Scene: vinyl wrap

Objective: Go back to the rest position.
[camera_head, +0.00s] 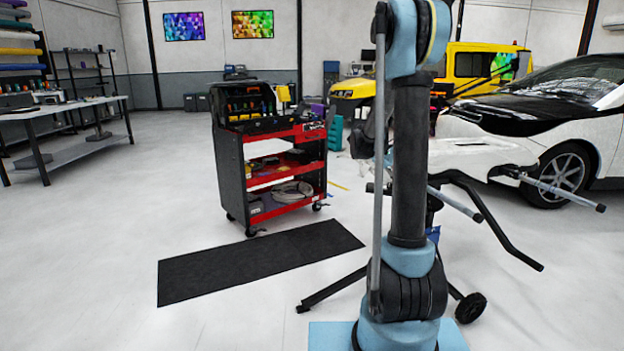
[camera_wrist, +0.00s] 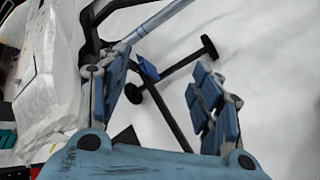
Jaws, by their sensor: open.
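My gripper (camera_wrist: 160,98) shows in the wrist view with its two blue-padded fingers spread apart. Nothing is between the fingers. Behind them are the pale floor and the dark legs of a wheeled stand (camera_wrist: 172,112). In the head view my blue and dark grey arm rises upright right of the middle, and my gripper cannot be made out there. A white car panel (camera_head: 480,153) is in the head view behind my arm. A white surface, likely the same panel, fills the left of the wrist view.
The stand's dark bars (camera_head: 497,225) and wheeled legs (camera_head: 335,288) spread around my arm. A red tool cart (camera_head: 285,170) stands left, by a black mat (camera_head: 255,263). A white car (camera_head: 580,120) is at right, a workbench (camera_head: 75,108) far left. The left floor is open.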

